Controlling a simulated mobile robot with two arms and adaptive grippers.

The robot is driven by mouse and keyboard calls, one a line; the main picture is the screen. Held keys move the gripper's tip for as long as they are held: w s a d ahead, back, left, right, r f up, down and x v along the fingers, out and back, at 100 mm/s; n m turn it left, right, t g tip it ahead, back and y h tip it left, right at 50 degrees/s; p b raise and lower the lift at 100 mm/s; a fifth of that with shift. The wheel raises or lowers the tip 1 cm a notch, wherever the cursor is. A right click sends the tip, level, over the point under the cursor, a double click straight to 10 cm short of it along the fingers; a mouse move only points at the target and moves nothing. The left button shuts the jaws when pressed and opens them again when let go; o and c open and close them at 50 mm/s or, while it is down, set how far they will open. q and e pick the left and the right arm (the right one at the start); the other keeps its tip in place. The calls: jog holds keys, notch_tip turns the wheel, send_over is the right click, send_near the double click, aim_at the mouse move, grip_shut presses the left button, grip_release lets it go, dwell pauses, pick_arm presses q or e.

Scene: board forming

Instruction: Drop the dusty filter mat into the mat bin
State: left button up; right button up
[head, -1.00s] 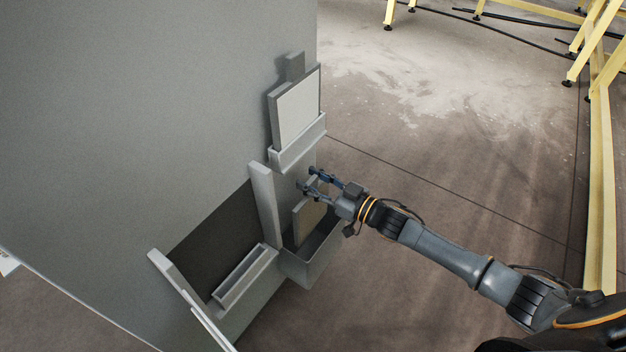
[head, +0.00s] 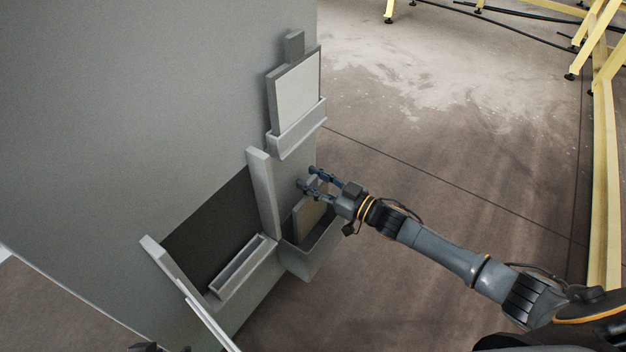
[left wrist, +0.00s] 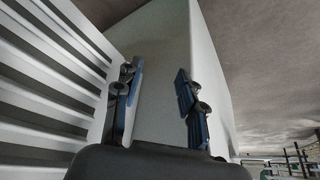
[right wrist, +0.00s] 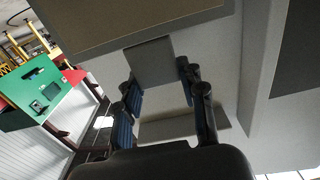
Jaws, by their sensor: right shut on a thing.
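The dusty filter mat (head: 307,216) is a brownish-grey panel at the mat bin (head: 318,252), a grey open box low on the cabinet's right side. My right gripper (head: 308,188) is shut on the mat's upper tab. In the right wrist view the tab (right wrist: 150,62) lies between the fingers (right wrist: 158,92), with the brown mat (right wrist: 120,22) beyond. The mat's lower part overlaps the bin's opening; how deep it sits is hard to tell. My left gripper (left wrist: 158,95) is open and empty, facing a grey surface.
A pale mat (head: 297,92) with a tab stands in a holder (head: 297,135) above the bin. The grey cabinet (head: 150,100) has a dark recess (head: 210,235) with a ledge and side rails, left of the bin. Dusty floor (head: 440,200) lies right; yellow frames stand beyond.

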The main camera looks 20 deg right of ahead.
jog(key=o, duration=1.3)
jog(key=v, duration=1.2)
